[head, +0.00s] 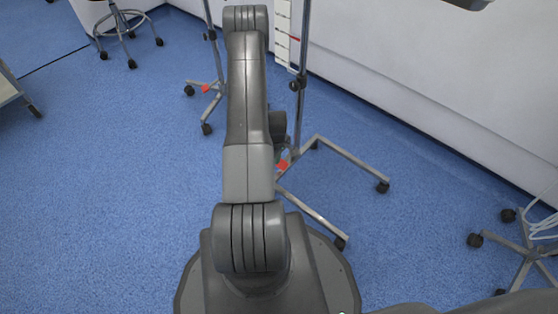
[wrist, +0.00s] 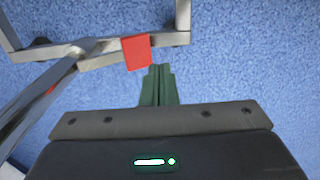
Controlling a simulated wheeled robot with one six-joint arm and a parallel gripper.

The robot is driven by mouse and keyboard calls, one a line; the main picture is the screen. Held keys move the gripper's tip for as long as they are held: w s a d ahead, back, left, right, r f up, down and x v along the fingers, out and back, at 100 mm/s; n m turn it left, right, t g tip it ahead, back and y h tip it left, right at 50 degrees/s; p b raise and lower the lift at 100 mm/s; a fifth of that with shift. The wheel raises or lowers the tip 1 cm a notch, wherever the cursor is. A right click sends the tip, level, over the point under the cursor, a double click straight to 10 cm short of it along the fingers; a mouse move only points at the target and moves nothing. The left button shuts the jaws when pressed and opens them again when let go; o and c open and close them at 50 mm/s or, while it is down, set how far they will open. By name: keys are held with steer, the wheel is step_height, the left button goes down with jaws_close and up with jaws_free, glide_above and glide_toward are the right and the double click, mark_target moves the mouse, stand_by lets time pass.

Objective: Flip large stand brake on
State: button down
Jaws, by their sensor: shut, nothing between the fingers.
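The large stand has a metal base frame (head: 347,158) with legs on black casters, on the blue floor just beyond my base. Its upright pole (head: 301,75) rises beside my arm. A red brake pedal (head: 283,165) sits on the base, right of my arm. In the wrist view the red pedal (wrist: 137,52) stands out from the metal bar (wrist: 100,50). My gripper (wrist: 160,70) is shut and empty, its dark green fingertips just below and right of the pedal; I cannot tell whether they touch it. In the head view my arm hides the gripper.
A smaller stand (head: 205,88) with another red pedal is behind, left of my arm. A stool (head: 120,32) stands at the back left. A wheeled stand (head: 530,245) with cables is at the right. A white wall (head: 430,90) runs along the right.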

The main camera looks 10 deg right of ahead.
steer(key=s+a+r+p, duration=0.3)
steer(key=r, duration=0.7)
steer(key=shift+a+r, duration=0.2)
steer(key=shift+a, duration=0.15)
steer(key=w+d+f+b, duration=0.1)
steer(key=f, duration=0.2)
steer(key=w+d+f, duration=0.1)
steer(key=d+f, duration=0.1)
steer(key=f, duration=0.2)
steer(key=w+d+f+b, duration=0.1)
steer(key=f, duration=0.3)
steer(key=shift+w+d+b, duration=0.3)
steer(key=shift+w, duration=0.1)
steer(key=shift+w+d+r+p, duration=0.15)
steer(key=shift+d+r+p, duration=0.15)
steer(key=shift+p, duration=0.4)
steer(key=shift+r, duration=0.45)
